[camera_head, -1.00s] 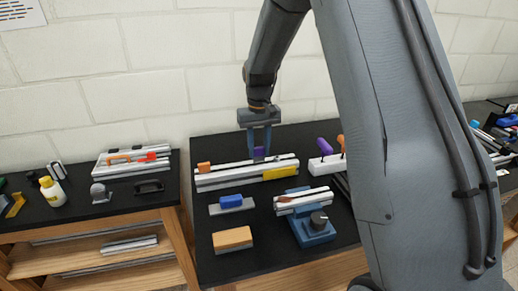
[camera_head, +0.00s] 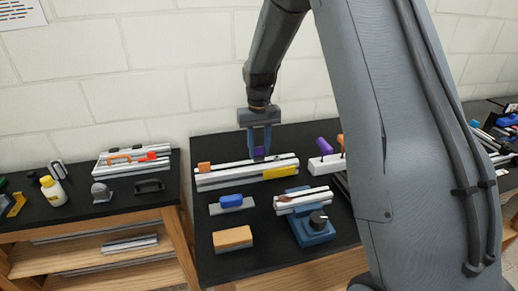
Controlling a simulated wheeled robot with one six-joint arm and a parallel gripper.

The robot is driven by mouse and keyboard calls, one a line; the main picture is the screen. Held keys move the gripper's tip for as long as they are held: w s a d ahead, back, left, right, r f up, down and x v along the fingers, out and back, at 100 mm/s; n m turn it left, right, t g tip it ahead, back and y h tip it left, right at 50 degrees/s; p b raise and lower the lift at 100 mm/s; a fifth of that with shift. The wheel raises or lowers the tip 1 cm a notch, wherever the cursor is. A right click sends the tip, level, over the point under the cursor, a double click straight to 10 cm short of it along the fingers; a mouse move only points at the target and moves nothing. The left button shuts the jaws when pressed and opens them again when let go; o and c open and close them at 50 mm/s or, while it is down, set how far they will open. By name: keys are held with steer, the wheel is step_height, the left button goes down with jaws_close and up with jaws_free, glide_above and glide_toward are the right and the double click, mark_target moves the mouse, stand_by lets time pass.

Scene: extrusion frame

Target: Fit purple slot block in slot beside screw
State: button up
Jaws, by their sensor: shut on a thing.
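The purple slot block (camera_head: 259,153) is between the fingers of my gripper (camera_head: 259,151), which is shut on it. My gripper points down over the long silver extrusion (camera_head: 222,180) on the black bench. The block is at the extrusion's upper edge, near its middle; I cannot tell whether it touches the slot. An orange block (camera_head: 204,168) sits at the extrusion's left end and a yellow piece (camera_head: 281,172) lies along its front right. No screw can be made out clearly at this size.
In front of the extrusion are a blue block on a grey plate (camera_head: 231,202), a tan block (camera_head: 233,237) and a blue vise (camera_head: 312,229) holding a light bar. A white holder (camera_head: 327,165) with purple and orange handles stands right. A second bench (camera_head: 120,199) is at left.

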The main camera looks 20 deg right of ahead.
mark_target(259, 148)
steer(key=shift+f+b, duration=0.4)
steer(key=shift+f, duration=1.1)
stand_by(0.5)
steer(key=o, duration=1.2)
steer(key=shift+o, duration=0.2)
steer(key=shift+r+b, duration=1.3)
steer(key=shift+r, duration=2.65)
steer(key=shift+s, duration=0.1)
